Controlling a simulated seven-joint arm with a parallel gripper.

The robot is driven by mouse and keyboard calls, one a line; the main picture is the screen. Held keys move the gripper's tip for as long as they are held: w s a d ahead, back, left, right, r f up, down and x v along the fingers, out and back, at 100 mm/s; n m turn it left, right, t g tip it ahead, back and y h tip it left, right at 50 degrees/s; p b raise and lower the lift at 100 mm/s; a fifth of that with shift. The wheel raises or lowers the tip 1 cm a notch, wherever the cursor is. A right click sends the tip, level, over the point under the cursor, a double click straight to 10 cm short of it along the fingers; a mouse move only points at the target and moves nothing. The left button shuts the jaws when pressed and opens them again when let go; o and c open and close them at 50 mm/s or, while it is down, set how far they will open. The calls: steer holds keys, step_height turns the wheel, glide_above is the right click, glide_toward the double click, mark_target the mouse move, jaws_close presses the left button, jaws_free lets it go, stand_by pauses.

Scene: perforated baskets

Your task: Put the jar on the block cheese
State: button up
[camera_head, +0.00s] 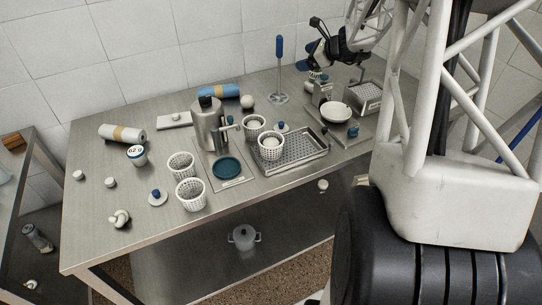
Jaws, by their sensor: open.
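A small white tub with a dark blue top and dark markings (136,156), which looks like the jar, stands at the left of the steel table. I cannot tell for sure which thing is the block cheese. Pale round pieces sit in two perforated baskets (270,152) at the drain tray, and small pale lumps (120,218) lie at the left. My gripper (312,52) is at the back right above the table, far from the tub. It is open, small and dark in the view, with nothing visible held.
A steel canister (209,127) stands mid-table near a drain tray (314,153). Two empty-looking white baskets (190,194) stand at the front. Rolls (122,133), a white bowl (336,112) and an upright blue-handled tool (279,68) are around.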

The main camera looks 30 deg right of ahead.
steer(key=s+a+r+n+g, duration=0.3)
steer(key=s+a+n, duration=0.5)
steer(key=a, duration=0.5)
steer(key=s+a+r+n+g, duration=0.3)
steer(key=s+a+n, duration=0.3)
steer(key=s+a, duration=0.6)
steer(key=s+a+f+n+g+h, duration=0.1)
steer(key=s+a+n+h, duration=0.2)
steer(key=s+n, duration=0.3)
steer(key=s+a+n+g+h, duration=0.1)
steer(key=s+a+n, duration=0.5)
steer(key=s, duration=0.9)
steer(key=shift+f+h, duration=0.4)
steer(key=shift+h, duration=0.5)
